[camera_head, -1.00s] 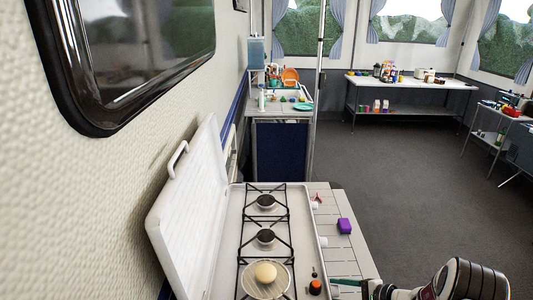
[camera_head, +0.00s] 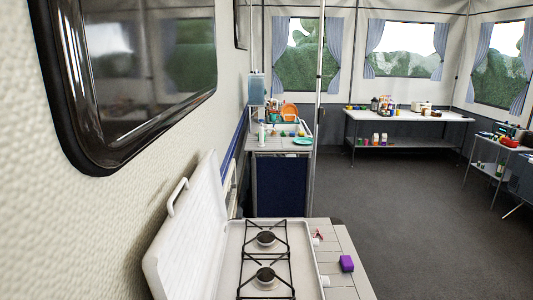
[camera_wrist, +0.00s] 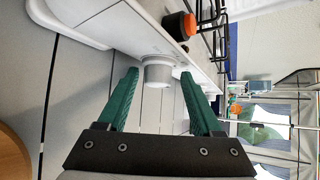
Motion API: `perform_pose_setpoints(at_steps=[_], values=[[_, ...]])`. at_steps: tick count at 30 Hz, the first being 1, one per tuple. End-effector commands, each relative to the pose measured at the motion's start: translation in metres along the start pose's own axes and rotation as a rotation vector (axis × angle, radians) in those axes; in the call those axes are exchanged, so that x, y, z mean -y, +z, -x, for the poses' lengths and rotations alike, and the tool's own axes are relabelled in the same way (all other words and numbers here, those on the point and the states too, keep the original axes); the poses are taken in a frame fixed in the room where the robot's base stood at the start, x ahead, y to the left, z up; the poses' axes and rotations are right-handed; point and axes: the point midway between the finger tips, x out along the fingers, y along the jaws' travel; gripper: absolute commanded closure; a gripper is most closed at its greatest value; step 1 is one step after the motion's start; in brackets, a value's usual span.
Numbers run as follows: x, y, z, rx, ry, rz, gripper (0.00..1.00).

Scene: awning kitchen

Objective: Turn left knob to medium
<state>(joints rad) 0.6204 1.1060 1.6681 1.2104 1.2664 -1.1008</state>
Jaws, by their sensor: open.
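The white round knob (camera_wrist: 157,69) sticks out of the stove's front panel in the wrist view. My gripper (camera_wrist: 159,76) has two green fingers, spread wide. Their tips lie on either side of the knob, with a visible gap at each side. The knob's dial marks are too small to read, so its setting cannot be told. The white stove (camera_head: 236,268) stands at the bottom of the head view with its lid raised. Another white knob (camera_head: 324,281) shows at its right side. My gripper is outside the head view.
The grey floor (camera_head: 400,210) to the right is clear.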

Motion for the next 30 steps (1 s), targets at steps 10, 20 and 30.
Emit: perform_pose_setpoints(at_steps=[10,20,30], values=[[-0.006,0.001,0.001,0.003,0.013,-0.002,0.00],[0.006,0.005,0.035,0.000,0.009,-0.001,0.00],[0.014,0.008,0.059,0.001,0.006,-0.001,0.00]])
